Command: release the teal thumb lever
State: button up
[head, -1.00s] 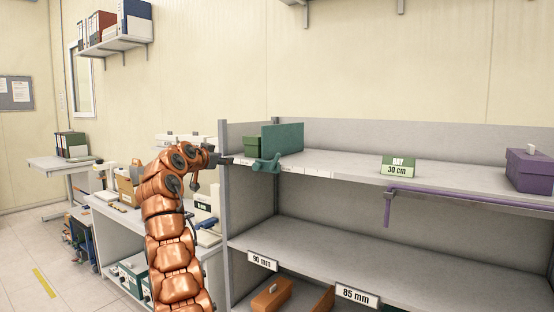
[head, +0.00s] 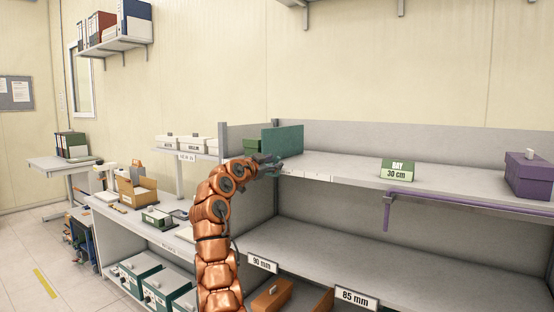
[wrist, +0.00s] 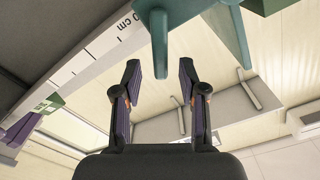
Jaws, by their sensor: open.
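The teal thumb lever (wrist: 159,35) hangs into the wrist view from the top, and its end lies between my open fingertips (wrist: 160,72). There is a visible gap on each side of it, and the fingers are not shut on it. In the head view my gripper (head: 270,163) is at the front left of the upper shelf and largely hides the lever. The teal divider panel (head: 283,141) stands upright on the shelf just behind. It also shows at the upper right of the wrist view (wrist: 228,22).
A white scale strip (head: 308,176) runs along the shelf's front edge. The shelf between panel and sign is clear.

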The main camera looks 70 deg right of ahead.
aim_at(276, 161)
jog(key=shift+p+x, duration=0.5)
jog(key=shift+x, duration=1.1)
jog(key=shift+c, duration=0.3)
jog(key=shift+w, duration=0.1)
grip_shut()
